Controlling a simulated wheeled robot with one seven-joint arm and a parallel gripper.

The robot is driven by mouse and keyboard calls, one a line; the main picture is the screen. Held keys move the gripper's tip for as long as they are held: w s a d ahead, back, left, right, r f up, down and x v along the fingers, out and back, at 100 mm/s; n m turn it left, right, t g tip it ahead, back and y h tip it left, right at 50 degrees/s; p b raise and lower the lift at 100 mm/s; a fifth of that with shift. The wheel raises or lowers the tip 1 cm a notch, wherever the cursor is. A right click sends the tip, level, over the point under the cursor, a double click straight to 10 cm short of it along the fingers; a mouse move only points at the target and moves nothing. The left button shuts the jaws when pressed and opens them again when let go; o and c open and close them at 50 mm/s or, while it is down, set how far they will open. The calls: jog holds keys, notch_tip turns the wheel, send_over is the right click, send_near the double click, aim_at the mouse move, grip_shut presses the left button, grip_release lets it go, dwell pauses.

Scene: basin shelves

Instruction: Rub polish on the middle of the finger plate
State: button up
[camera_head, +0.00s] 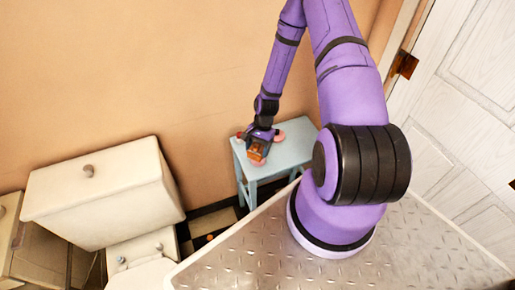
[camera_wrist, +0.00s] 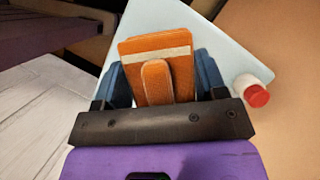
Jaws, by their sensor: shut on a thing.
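My gripper (camera_head: 259,147) is low over the light blue stool in the head view. In the wrist view its dark blue fingers (camera_wrist: 160,78) are shut on an orange block (camera_wrist: 180,84) with a cream stripe and a rounded tab, perhaps a polishing pad. The block is over the stool top; I cannot tell if it touches it. A small white pot with a red lid (camera_wrist: 256,92) is on the stool, right of the fingers. I cannot make out a finger plate for certain; a copper-brown fitting (camera_head: 404,64) is at the white door's edge.
The light blue stool (camera_head: 296,143) stands against the tan wall. A cream toilet cistern (camera_head: 103,190) is at the left. The panelled white door (camera_head: 468,75) is at the right. A metal tread-plate surface (camera_head: 250,262) fills the front, beneath my arm.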

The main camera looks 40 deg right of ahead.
aim_at(256, 147)
jog(key=shift+f, duration=0.45)
dwell(1.2)
jog(key=shift+r, duration=0.15)
jog(key=shift+r, duration=3.4)
